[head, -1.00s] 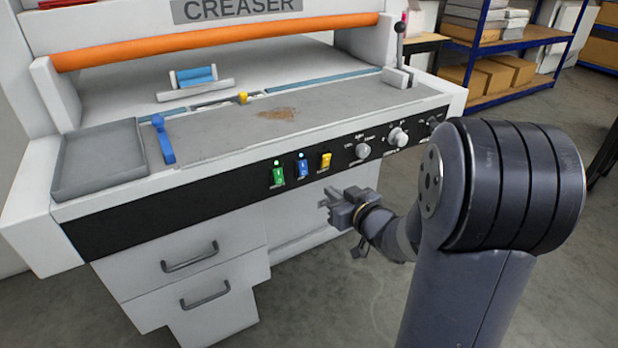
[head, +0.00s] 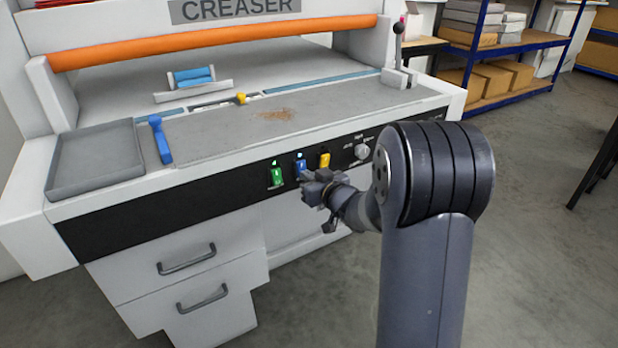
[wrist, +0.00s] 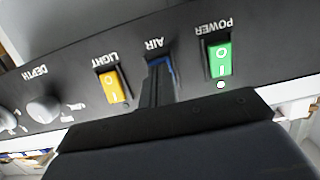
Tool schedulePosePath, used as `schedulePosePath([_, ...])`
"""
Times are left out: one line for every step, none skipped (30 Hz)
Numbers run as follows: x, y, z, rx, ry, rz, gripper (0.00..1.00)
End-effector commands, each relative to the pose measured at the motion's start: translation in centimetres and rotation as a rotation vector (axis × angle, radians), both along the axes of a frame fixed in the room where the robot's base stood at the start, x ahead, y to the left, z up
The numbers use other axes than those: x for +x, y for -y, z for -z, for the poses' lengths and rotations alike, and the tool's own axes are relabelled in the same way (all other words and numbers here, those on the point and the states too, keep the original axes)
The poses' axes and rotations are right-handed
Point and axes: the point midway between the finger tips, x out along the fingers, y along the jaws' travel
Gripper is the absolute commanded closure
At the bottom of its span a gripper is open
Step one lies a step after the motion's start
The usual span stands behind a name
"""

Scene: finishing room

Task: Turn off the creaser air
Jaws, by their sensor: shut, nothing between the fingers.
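The creaser (head: 150,215) has a black front panel with a green POWER switch (head: 276,176), a blue AIR switch (head: 301,165) and a yellow LIGHT switch (head: 324,160). Small lamps above the green and blue switches look lit. My gripper (head: 308,180) is shut and empty, with its fingertips right at the AIR switch. In the wrist view the labels are upside down, and my shut fingers (wrist: 158,78) cover most of the AIR switch (wrist: 161,62). Only its blue edge shows, so I cannot tell its tilt or whether the fingers touch it.
The POWER switch (wrist: 221,56) and LIGHT switch (wrist: 112,86) sit close on either side of my fingers. A DEPTH knob (wrist: 43,109) lies beyond LIGHT. Drawers with handles (head: 187,259) are below the panel. Shelving (head: 500,60) stands behind at right.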

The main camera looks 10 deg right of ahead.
Motion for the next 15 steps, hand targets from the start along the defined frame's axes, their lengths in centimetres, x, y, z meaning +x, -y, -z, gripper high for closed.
schedulePosePath([0.0, 0.0, 0.0, 0.0, 0.0, 0.0, 1.0])
schedulePosePath([0.0, 0.0, 0.0, 0.0, 0.001, 0.0, 1.0])
schedulePosePath([0.0, 0.0, 0.1, 0.001, 0.004, 0.0, 1.0])
schedulePosePath([0.0, 0.0, 0.2, 0.002, 0.007, 0.0, 1.0])
schedulePosePath([0.1, 0.0, 0.4, 0.004, 0.011, 0.0, 1.0])
schedulePosePath([0.1, -0.1, 0.5, 0.006, 0.02, 0.0, 1.0])
schedulePosePath([0.2, -0.1, 0.7, 0.009, 0.029, -0.001, 1.0])
schedulePosePath([0.3, -0.1, 0.8, 0.012, 0.038, -0.001, 1.0])
schedulePosePath([0.4, -0.1, 0.9, 0.016, 0.052, -0.001, 1.0])
schedulePosePath([0.4, -0.2, 1.0, 0.019, 0.062, -0.001, 1.0])
schedulePosePath([0.5, -0.2, 1.1, 0.023, 0.073, -0.001, 1.0])
schedulePosePath([0.6, -0.2, 1.1, 0.028, 0.088, -0.002, 1.0])
schedulePosePath([0.7, -0.3, 1.1, 0.031, 0.098, -0.002, 1.0])
schedulePosePath([0.7, -0.3, 1.2, 0.035, 0.109, -0.002, 1.0])
schedulePosePath([0.8, -0.3, 1.2, 0.04, 0.124, -0.001, 1.0])
